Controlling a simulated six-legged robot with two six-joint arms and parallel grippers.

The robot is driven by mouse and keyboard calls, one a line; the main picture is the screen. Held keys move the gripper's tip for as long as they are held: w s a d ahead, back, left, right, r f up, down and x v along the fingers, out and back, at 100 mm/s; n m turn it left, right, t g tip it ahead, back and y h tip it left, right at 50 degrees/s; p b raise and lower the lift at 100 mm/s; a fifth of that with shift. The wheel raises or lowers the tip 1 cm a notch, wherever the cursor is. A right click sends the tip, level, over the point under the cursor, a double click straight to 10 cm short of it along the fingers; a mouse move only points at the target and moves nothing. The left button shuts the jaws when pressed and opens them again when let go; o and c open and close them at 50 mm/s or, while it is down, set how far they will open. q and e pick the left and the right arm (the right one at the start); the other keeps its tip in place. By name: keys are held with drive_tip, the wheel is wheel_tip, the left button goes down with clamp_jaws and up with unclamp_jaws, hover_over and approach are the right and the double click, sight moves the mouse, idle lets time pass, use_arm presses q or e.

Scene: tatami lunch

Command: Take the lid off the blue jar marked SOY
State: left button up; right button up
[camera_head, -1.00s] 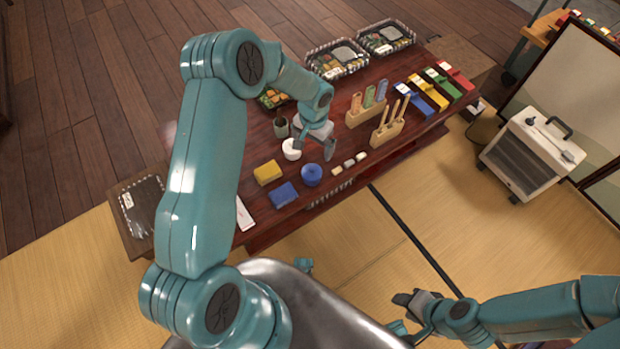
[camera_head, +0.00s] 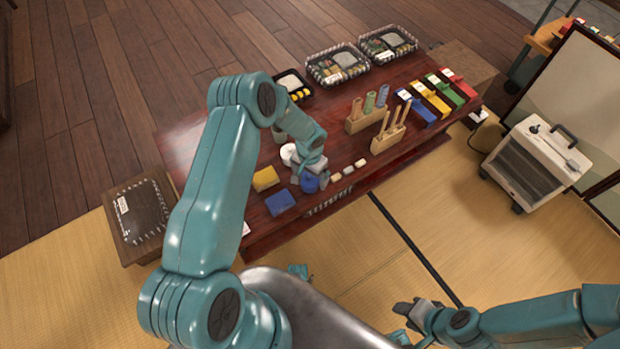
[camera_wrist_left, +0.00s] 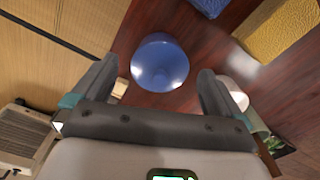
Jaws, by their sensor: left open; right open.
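The blue jar (camera_head: 309,184) stands on the dark red table, partly hidden by my left gripper in the head view. In the left wrist view the blue jar (camera_wrist_left: 159,62) shows from above as a round blue shape, between and beyond the fingertips. No SOY marking is readable. I cannot make out the lid's edge. My left gripper (camera_head: 318,173) is open and empty, just above the jar; its two fingers (camera_wrist_left: 155,80) are spread to either side, apart from it. My right gripper (camera_head: 410,310) is open and empty at the lower right, away from the table.
A white round jar (camera_head: 288,154) stands close behind the blue jar. A yellow block (camera_head: 265,178) and a blue block (camera_head: 280,202) lie to its left. Small pale pieces (camera_head: 348,170) lie to its right. Wooden holders (camera_head: 388,142) stand farther right.

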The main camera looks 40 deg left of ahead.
use_arm(q)
drive_tip(key=c, duration=1.1)
